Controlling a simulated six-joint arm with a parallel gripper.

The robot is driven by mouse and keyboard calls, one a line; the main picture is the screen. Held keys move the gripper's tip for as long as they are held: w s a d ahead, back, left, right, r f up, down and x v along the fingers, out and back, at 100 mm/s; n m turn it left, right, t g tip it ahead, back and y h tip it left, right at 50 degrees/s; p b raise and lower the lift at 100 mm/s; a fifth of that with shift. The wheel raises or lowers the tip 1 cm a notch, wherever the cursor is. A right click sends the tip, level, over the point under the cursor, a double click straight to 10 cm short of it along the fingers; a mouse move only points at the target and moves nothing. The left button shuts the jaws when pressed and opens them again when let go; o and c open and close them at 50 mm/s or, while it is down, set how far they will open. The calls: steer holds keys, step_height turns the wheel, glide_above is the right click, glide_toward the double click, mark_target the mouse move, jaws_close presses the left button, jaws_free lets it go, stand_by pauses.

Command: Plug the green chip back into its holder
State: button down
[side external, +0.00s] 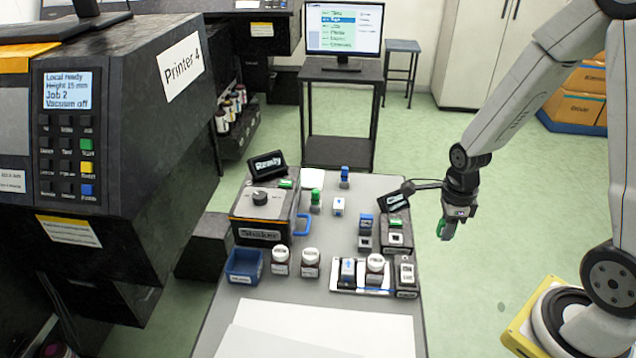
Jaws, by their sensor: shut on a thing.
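My gripper (448,229) points down at the right of the grey table and looks shut on a small green piece, the green chip (441,230). In the picture they lie over the floor, just past the table's right edge. The chip's far side is hidden by the fingers. I cannot tell for sure which thing is its holder. A dark block (396,238) with a white face and a green top stands at the table's right edge, left of my gripper, under a tilted dark display (395,201).
The shaker box (262,236), a blue bin (244,265), white-capped bottles (310,262) and a tray of bottles (345,290) stand on the table (330,228). A green-topped item (315,201) stands mid-table. White sheets (318,328) cover the front. A printer (125,130) fills the left.

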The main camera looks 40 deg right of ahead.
steer(key=shift+r, duration=0.8)
steer(key=w+a+f, duration=0.1)
steer(key=w+f, duration=0.4)
steer(key=w, duration=0.4)
steer(key=w+a+f, duration=0.2)
steer(key=w+f, duration=0.3)
steer(key=w, duration=0.4)
steer(key=shift+w+a+f, duration=0.2)
steer(key=shift+w, duration=0.15)
steer(key=shift+f, duration=0.2)
steer(key=shift+f, duration=2.4)
steer(key=shift+f, duration=0.7)
stand_by(1.1)
